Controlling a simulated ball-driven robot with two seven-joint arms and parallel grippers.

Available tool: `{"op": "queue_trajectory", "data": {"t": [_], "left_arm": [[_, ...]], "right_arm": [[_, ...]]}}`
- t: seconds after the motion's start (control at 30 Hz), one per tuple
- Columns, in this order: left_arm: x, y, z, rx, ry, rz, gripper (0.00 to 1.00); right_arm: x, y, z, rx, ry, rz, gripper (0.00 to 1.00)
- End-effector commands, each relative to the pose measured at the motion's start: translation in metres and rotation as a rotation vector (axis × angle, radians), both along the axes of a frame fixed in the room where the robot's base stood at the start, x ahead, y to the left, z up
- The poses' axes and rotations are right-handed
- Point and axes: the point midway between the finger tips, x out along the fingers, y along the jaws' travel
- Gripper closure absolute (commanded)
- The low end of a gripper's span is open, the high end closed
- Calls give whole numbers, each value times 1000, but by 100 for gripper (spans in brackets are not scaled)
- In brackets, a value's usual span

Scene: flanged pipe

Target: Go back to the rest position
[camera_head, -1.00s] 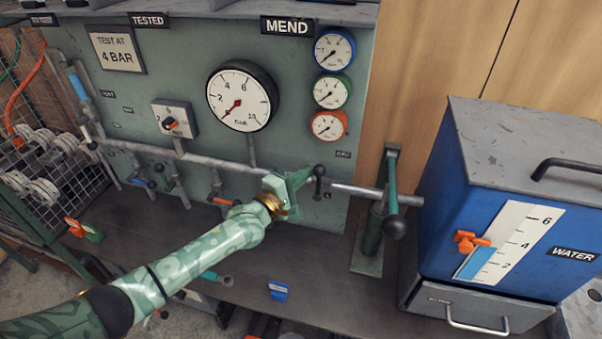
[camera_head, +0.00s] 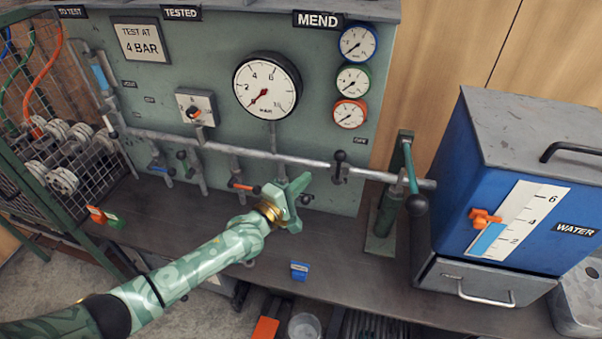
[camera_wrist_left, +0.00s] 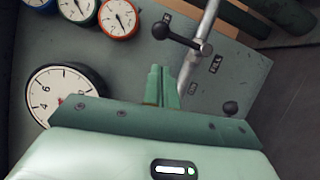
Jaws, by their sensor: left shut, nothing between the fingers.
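My left gripper (camera_head: 299,184) is in the middle of the head view, in front of the green panel (camera_head: 225,85) and above the bench. Its fingers are shut with nothing between them. In the left wrist view the closed green fingers (camera_wrist_left: 161,86) point toward the panel, near the grey pipe (camera_wrist_left: 202,45) and a black-knobbed lever (camera_wrist_left: 172,32). The fingertips appear apart from the lever, though the exact gap is hard to judge. My right gripper is not in view.
A large gauge (camera_head: 266,85) and three small gauges are on the panel. A green hand pump (camera_head: 388,205) and a blue water tank (camera_head: 510,200) stand at right. A blue block (camera_head: 299,270) lies on the bench (camera_head: 345,270). A wire rack (camera_head: 70,165) is at left.

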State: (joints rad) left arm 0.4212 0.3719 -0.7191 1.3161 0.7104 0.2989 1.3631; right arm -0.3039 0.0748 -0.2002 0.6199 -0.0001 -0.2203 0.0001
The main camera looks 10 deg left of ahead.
Motion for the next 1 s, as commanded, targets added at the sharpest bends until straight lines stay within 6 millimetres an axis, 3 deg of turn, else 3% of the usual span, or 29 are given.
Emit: {"op": "queue_trajectory", "data": {"t": [0.63, 0.77, 0.87, 0.9, 1.0], "left_arm": [[-3, -1, -1, 8, -4, 1, 100], [-4, -3, -7, 181, -61, -3, 100], [1, 19, -48, 626, -138, 2, 100], [-3, 34, -80, 846, -144, -8, 100], [-35, 68, -162, 1238, -96, -89, 100]], "right_arm": [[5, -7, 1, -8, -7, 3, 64], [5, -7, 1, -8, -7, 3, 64], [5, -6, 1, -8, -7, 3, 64], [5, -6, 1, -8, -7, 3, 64], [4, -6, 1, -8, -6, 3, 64]]}}
